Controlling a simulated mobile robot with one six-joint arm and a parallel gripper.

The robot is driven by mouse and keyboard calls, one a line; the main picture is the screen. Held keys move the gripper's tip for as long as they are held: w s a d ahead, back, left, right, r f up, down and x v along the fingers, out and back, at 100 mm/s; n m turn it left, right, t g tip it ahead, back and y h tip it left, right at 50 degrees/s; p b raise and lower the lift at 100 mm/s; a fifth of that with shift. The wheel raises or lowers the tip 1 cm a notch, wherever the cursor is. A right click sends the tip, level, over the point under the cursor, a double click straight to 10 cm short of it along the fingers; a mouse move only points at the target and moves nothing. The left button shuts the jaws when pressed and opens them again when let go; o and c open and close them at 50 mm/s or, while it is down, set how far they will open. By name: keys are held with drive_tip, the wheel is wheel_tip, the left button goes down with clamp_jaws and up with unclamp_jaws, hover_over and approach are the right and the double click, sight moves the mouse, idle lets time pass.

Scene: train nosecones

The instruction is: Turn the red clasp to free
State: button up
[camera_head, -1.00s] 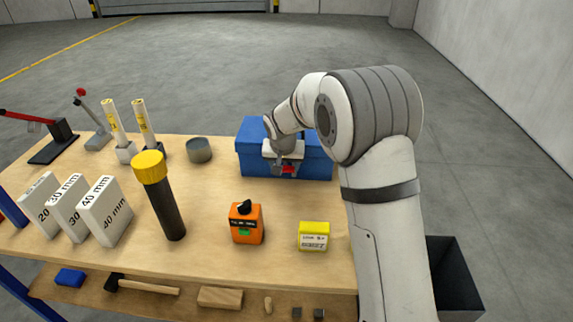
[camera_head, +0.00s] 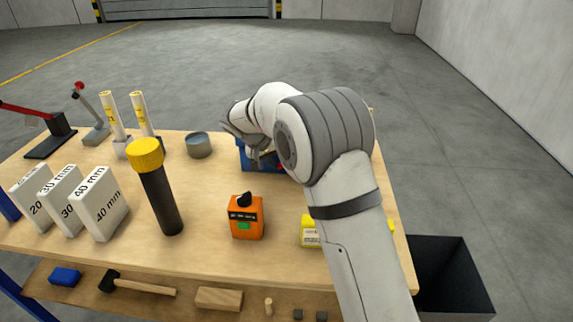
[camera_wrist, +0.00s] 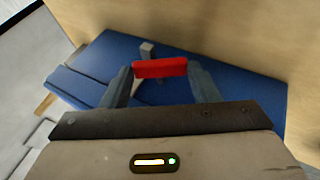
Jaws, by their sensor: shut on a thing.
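The red clasp (camera_wrist: 160,68) is a short bar on the blue box (camera_wrist: 240,97). In the wrist view it lies crosswise between the two fingers of my gripper (camera_wrist: 160,75), which is shut on its ends. A small grey metal piece (camera_wrist: 147,49) shows just beyond the clasp. In the head view the blue box (camera_head: 246,159) stands at the back of the bench, mostly hidden behind my arm. Only a speck of red shows there beside the wrist, so how far the clasp is turned cannot be read from that view.
A grey round tin (camera_head: 199,146) stands just left of the box. An orange device (camera_head: 245,218), a yellow block (camera_head: 309,232) and a yellow-capped black cylinder (camera_head: 160,195) stand nearer the front. A dark bin (camera_head: 450,275) is on the floor at the right.

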drive_tip(key=h, duration=0.1)
drive_tip(key=h+b, duration=0.1)
drive_tip(key=shift+a+f+n+h, duration=0.3)
drive_tip(key=shift+a+f+h, duration=0.1)
drive_tip(key=h, duration=0.1)
drive_tip(key=h+b, duration=0.1)
drive_tip(key=n+h, duration=0.1)
drive_tip(key=shift+a+f+t, duration=0.2)
drive_tip(key=shift+f+t, duration=0.1)
drive_tip(key=h, duration=0.2)
drive_tip(key=f+n+h+b, duration=0.1)
drive_tip(key=h, duration=0.1)
drive_tip(key=shift+a+t, duration=0.15)
drive_tip(key=shift+t, duration=0.25)
drive_tip(key=shift+n+t+h+b, duration=0.3)
drive_tip(key=shift+h+b, duration=0.2)
drive_tip(key=shift+h, duration=0.1)
drive_tip(key=o, duration=1)
drive_tip(key=v, duration=0.7)
drive_tip(key=shift+a+f, duration=0.15)
drive_tip(key=shift+a, duration=0.15)
